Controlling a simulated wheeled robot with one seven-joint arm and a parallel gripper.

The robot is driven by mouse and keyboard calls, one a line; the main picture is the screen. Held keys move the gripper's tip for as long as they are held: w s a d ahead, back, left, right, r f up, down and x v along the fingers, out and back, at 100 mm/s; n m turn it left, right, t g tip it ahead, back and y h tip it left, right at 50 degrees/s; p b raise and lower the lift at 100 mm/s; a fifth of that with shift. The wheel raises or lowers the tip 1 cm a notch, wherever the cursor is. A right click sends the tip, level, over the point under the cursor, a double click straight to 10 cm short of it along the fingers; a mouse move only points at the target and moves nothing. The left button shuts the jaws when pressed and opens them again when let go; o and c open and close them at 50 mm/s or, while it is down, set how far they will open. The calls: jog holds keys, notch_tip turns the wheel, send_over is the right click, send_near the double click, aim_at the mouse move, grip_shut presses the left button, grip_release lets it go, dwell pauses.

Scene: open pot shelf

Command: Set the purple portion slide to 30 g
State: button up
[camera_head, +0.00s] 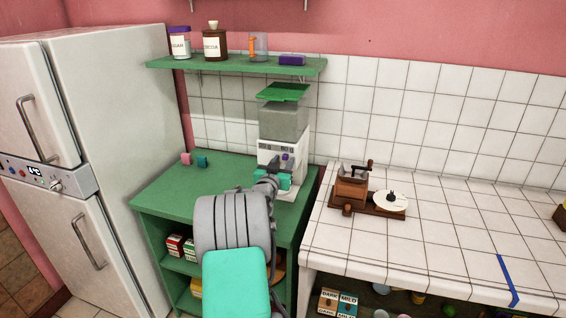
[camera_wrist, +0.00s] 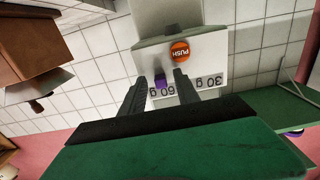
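The dispenser (camera_head: 283,150) stands on the green cabinet, with a white front and a grey hopper. The purple portion slide (camera_wrist: 160,84) is small; in the wrist view, which is upside down, it sits by a middle label, left of the "30 g" mark (camera_wrist: 212,82). It also shows as a purple spot in the head view (camera_head: 286,157). My gripper (camera_wrist: 158,77) is open in front of the dispenser face, with one finger on each side of the slide and a visible gap. Whether a finger touches it I cannot tell. The left finger may hide another label.
An orange PUSH button (camera_wrist: 180,52) is close to the right fingertip in the wrist view. A green shelf (camera_head: 235,66) with jars hangs above. A wooden grinder (camera_head: 350,190) stands on the tiled counter at right. Two small cubes (camera_head: 194,160) lie on the cabinet's left.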

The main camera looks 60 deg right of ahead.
grip_shut()
dwell(1.2)
